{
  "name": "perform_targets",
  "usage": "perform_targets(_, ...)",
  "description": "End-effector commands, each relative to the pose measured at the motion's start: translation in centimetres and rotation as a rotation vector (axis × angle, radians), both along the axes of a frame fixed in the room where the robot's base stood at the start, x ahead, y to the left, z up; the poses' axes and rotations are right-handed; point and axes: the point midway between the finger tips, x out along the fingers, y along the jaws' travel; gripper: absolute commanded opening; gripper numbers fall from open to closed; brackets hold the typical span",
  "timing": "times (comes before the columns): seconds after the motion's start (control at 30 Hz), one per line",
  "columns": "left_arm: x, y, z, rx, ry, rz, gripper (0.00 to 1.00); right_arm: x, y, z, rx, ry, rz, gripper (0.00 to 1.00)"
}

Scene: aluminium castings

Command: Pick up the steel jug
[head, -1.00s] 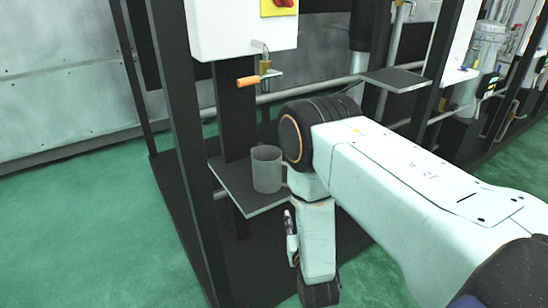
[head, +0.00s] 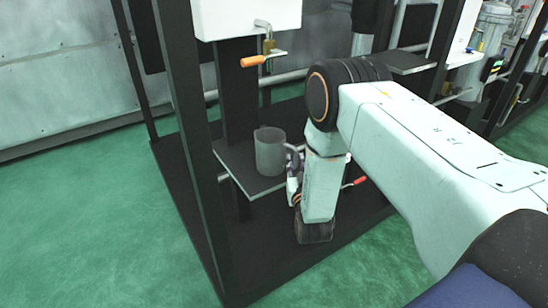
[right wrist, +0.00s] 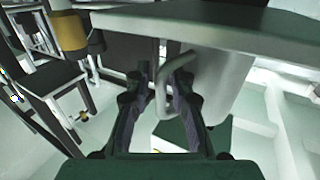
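The steel jug (head: 270,153) is a grey cylinder standing upright on a small dark shelf (head: 236,157) in the head view. My right gripper (head: 293,165) is just right of it, at the handle side. In the right wrist view, the jug (right wrist: 222,78) appears upside down below the shelf (right wrist: 200,22). My right gripper's fingers (right wrist: 163,76) are apart, with the jug's looped handle between them near the tips; contact cannot be told. My right forearm hides part of the area behind. My left gripper is not in view.
A padlock-like brass piece and an orange handle (head: 253,62) hang above the shelf, under a white box (head: 245,16). A dark upright post (head: 185,130) stands left of the shelf. A second shelf (head: 410,62) is behind my arm. Green floor (head: 80,215) is clear at left.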

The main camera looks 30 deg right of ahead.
Motion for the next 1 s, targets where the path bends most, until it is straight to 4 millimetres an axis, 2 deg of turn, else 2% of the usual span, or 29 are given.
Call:
perform_targets(0.17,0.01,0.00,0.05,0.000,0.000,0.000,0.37,0.14,0.18,0.07,0.000,0.000,0.001,0.21)
perform_targets(0.43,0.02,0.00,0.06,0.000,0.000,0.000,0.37,0.13,0.23,0.04,0.000,0.000,0.001,0.00)
perform_targets(1.0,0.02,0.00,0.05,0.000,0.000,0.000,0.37,0.11,0.22,0.01,-0.001,0.001,0.001,0.00)
